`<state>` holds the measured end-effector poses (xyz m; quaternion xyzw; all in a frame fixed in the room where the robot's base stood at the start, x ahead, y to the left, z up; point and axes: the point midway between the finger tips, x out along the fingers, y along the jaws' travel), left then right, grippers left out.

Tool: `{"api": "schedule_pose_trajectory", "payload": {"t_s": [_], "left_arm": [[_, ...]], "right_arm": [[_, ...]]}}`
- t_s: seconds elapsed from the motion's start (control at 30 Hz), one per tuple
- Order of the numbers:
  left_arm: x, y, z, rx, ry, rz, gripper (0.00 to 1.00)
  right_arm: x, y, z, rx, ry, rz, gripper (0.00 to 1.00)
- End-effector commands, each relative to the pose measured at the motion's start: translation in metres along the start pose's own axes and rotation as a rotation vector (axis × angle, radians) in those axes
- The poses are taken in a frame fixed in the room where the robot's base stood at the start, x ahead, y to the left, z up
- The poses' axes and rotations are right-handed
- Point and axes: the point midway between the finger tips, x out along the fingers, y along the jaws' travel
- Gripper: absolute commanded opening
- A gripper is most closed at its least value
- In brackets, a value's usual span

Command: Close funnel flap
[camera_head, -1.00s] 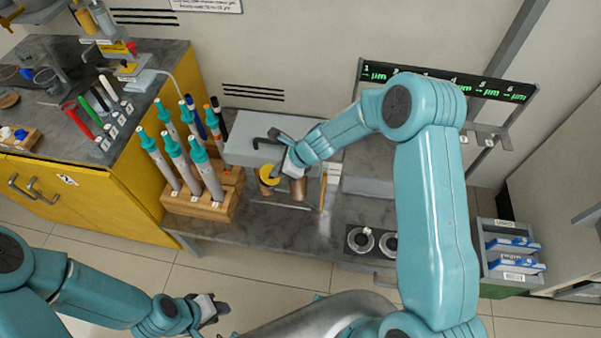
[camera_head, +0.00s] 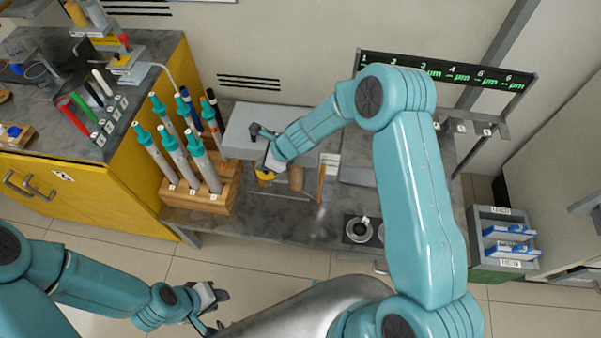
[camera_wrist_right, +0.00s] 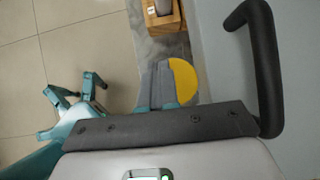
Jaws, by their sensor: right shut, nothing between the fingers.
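A light grey box (camera_head: 240,135) stands at the back of the low bench, with a black handle (camera_head: 256,130) on it. I take this handle for the flap's, but cannot tell the flap's position. The black bent handle (camera_wrist_right: 262,60) also shows in the right wrist view. My right gripper (camera_head: 268,168) is shut and empty beside the box's front right corner, above a yellow round piece (camera_head: 264,181). In the right wrist view its fingers (camera_wrist_right: 168,82) partly cover the yellow piece (camera_wrist_right: 185,78). My left gripper (camera_head: 218,298) hangs over the floor, fingers apart.
A wooden rack (camera_head: 205,194) with teal-capped tools stands left of the box. A brown cylinder (camera_head: 296,178) and an upright wooden piece (camera_head: 321,183) stand to its right. A yellow cabinet (camera_head: 130,185) is at left; a grey bin (camera_head: 503,245) at right. The floor in front is open.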

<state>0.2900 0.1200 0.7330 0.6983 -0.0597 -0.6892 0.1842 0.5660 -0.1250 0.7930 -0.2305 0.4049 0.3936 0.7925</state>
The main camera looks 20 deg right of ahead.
Motion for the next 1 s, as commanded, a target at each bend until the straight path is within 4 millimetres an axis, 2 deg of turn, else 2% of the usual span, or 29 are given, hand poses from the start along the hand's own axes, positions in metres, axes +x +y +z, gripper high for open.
{"api": "schedule_pose_trajectory", "payload": {"t_s": [0.57, 1.0], "left_arm": [[0.0, 0.0, 0.0, 0.0, 0.0, 0.0, 0.31], [-0.015, 0.005, 0.0, 0.0, 0.0, 0.0, 0.31]], "right_arm": [[0.002, -0.001, 0.001, 0.001, 0.0, 0.001, 0.0], [-0.013, -0.002, 0.011, 0.001, 0.0, 0.001, 0.0]]}}
